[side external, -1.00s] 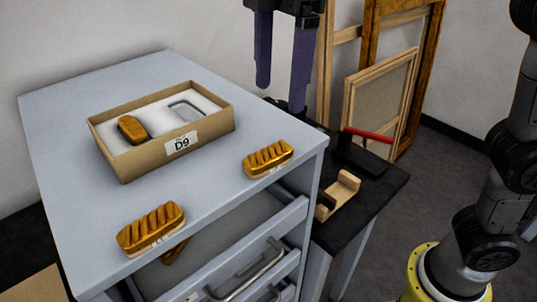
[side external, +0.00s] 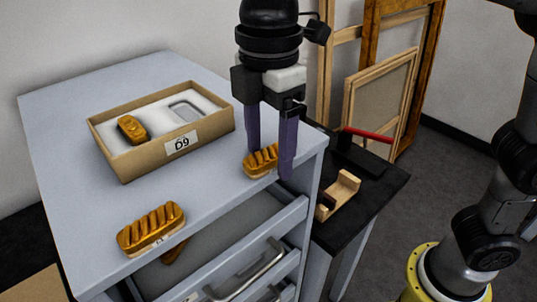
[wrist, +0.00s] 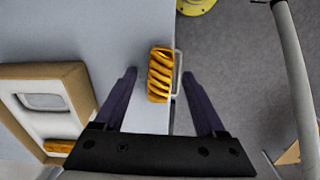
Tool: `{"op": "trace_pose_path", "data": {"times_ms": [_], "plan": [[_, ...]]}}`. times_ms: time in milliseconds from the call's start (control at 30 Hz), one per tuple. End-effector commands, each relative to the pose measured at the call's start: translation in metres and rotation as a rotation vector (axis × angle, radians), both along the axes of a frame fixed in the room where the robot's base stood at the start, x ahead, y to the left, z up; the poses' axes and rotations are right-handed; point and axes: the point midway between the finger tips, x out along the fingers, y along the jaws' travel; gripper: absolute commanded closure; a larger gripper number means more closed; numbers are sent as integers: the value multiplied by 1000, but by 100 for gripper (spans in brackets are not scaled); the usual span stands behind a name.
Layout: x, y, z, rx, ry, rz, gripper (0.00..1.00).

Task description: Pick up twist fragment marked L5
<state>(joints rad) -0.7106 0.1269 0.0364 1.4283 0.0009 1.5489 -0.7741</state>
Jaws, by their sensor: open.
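A gilt twist fragment (side external: 260,162) lies on the cabinet top near its right front edge. It also shows in the wrist view (wrist: 160,76); no mark on it can be read. My gripper (side external: 270,165) is open, with its purple fingers pointing down on either side of this fragment in the side view. In the wrist view the fragment sits ahead of and between the open fingertips (wrist: 160,75). A second gilt twist fragment (side external: 151,229) lies at the cabinet's front left, its label too small to read.
A cardboard box (side external: 120,165) marked D9, with white lining, holds another gilt piece (side external: 131,129) beside an empty recess. An open drawer (side external: 240,235) below holds a partly hidden gilt piece. A dark side table (side external: 375,190) carries a wooden cradle (side external: 338,195).

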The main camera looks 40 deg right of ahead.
Motion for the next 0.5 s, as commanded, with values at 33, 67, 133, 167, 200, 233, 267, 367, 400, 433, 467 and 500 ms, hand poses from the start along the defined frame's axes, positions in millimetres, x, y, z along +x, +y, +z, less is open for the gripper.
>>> {"op": "trace_pose_path", "data": {"times_ms": [33, 67, 133, 167, 200, 233, 267, 367, 400, 433, 467, 500], "plan": [[0, 0, 0, 0, 0, 0, 28], [0, 0, 0, 0, 0, 0, 28], [0, 0, 0, 0, 0, 0, 33], [0, 0, 0, 0, 0, 0, 38], [0, 0, 0, 0, 0, 0, 45], [0, 0, 0, 0, 0, 0, 51], [0, 0, 1, 0, 0, 0, 56], [0, 0, 1, 0, 0, 0, 74], [0, 0, 1, 0, 0, 0, 82], [0, 0, 1, 0, 0, 0, 87], [0, 0, 1, 0, 0, 0, 92], [0, 0, 1, 0, 0, 0, 100]]}}
